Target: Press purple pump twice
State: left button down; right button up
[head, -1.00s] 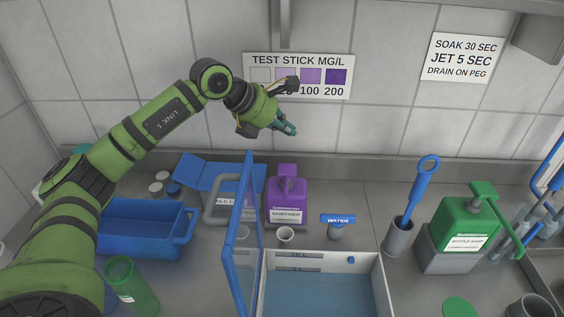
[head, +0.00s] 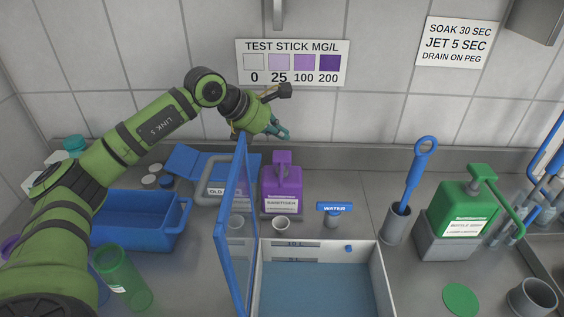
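The purple pump bottle (head: 282,190), labelled SANITISER, stands upright on the counter against the back wall. Its purple pump head (head: 284,158) points up and appears undepressed. My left gripper (head: 285,134) hangs just above the pump head in the picture, with its teal fingers pointing down to the right. A small gap shows between the fingertips and the pump head, and the exact depth is unclear. The fingers look close together, and I see nothing held. My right gripper is not in view.
A raised blue-framed clear lid (head: 232,235) stands left of the pump, beside an open water basin (head: 376,262). A blue tub (head: 135,222) is left, a green pump bottle (head: 462,211) right.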

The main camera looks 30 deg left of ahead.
aim_at(290, 153)
pick_arm(q)
notch_tip(290, 153, down, 3)
jog(key=shift+a+b, duration=0.1)
jog(key=shift+b, duration=0.7)
jog(key=shift+w+f, duration=0.1)
jog(key=shift+f, duration=0.2)
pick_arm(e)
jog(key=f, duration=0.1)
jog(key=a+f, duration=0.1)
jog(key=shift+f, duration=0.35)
pick_arm(q)
jog(key=shift+r, duration=0.1)
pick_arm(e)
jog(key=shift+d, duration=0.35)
pick_arm(q)
jog(key=shift+b, duration=0.3)
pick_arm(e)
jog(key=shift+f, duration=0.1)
pick_arm(q)
jog(key=shift+f+b, duration=0.3)
jog(key=shift+f, duration=0.15)
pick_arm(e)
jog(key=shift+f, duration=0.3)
